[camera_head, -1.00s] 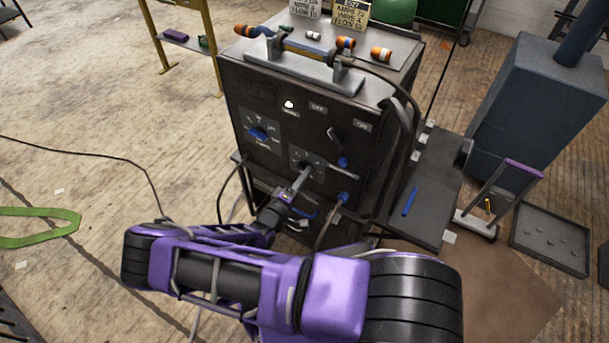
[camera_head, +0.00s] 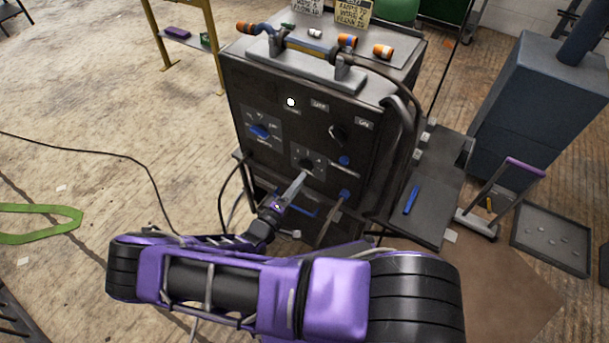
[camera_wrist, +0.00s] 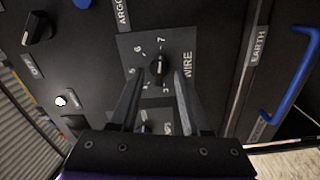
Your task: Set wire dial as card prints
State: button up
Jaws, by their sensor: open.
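The wire dial (camera_wrist: 158,67) is a small black knob with a white mark, on a grey plate with numbers around it, labelled WIRE. The mark appears to face roughly toward the 7. In the head view the dial (camera_head: 307,163) sits low on the front of the dark machine (camera_head: 290,130). My gripper (camera_wrist: 154,85) is open, its two fingers either side of and short of the knob, with no clear contact. In the head view my gripper (camera_head: 299,180) reaches up to the plate. A yellow printed card (camera_head: 353,12) stands on the machine's top; its figures are too small to read surely.
A blue handle (camera_wrist: 300,75) labelled EARTH stands out at right in the wrist view. A cable (camera_head: 225,195) hangs at the machine's left.

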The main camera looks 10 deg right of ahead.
jog(key=v, duration=1.3)
